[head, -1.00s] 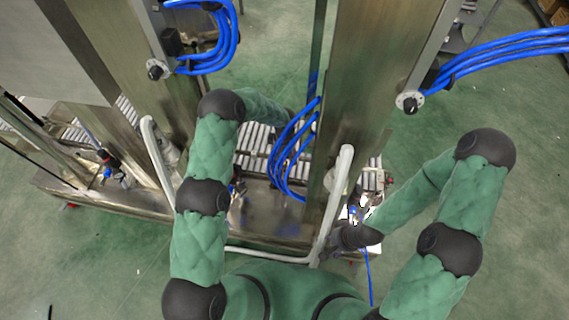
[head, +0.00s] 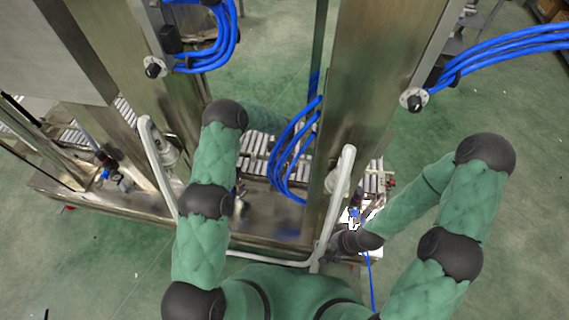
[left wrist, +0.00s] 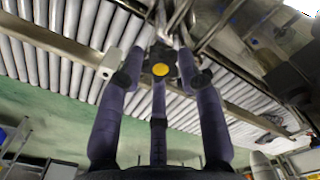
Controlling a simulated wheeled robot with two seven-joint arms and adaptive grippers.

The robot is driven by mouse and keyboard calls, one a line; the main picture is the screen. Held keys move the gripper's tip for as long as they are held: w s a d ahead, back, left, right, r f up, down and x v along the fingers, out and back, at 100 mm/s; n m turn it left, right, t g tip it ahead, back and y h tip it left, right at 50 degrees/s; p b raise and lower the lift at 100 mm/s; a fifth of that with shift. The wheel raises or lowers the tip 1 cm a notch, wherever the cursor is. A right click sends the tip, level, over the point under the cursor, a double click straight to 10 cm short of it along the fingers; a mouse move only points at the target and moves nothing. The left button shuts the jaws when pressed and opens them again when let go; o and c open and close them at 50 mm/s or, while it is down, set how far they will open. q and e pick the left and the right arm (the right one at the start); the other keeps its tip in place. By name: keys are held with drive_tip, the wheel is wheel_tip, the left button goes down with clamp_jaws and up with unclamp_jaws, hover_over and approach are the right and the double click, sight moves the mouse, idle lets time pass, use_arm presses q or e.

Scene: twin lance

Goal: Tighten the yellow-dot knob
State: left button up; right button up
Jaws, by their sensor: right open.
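The knob with the yellow dot (left wrist: 160,69) is dark and sits near the top middle of the left wrist view. My left gripper (left wrist: 163,52) has its dark purple fingers spread around this knob, one on each side and one below it. Whether the fingers touch the knob cannot be told. In the head view the left gripper is hidden behind the steel column and blue hoses. My right gripper (head: 352,216) is open by a small bright fitting at the lower right of the machine; its fingertips are small and hard to make out.
Steel columns (head: 365,80) stand close to both arms. Blue hoses (head: 290,150) loop beside my left forearm. A pale bent rail (head: 338,200) crosses in front. Green floor is clear around.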

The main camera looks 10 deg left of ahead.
use_arm(q)
drive_tip(key=shift+s+d+f, duration=0.1)
drive_tip(key=shift+s+d, duration=0.1)
drive_tip(key=shift+s, duration=0.05)
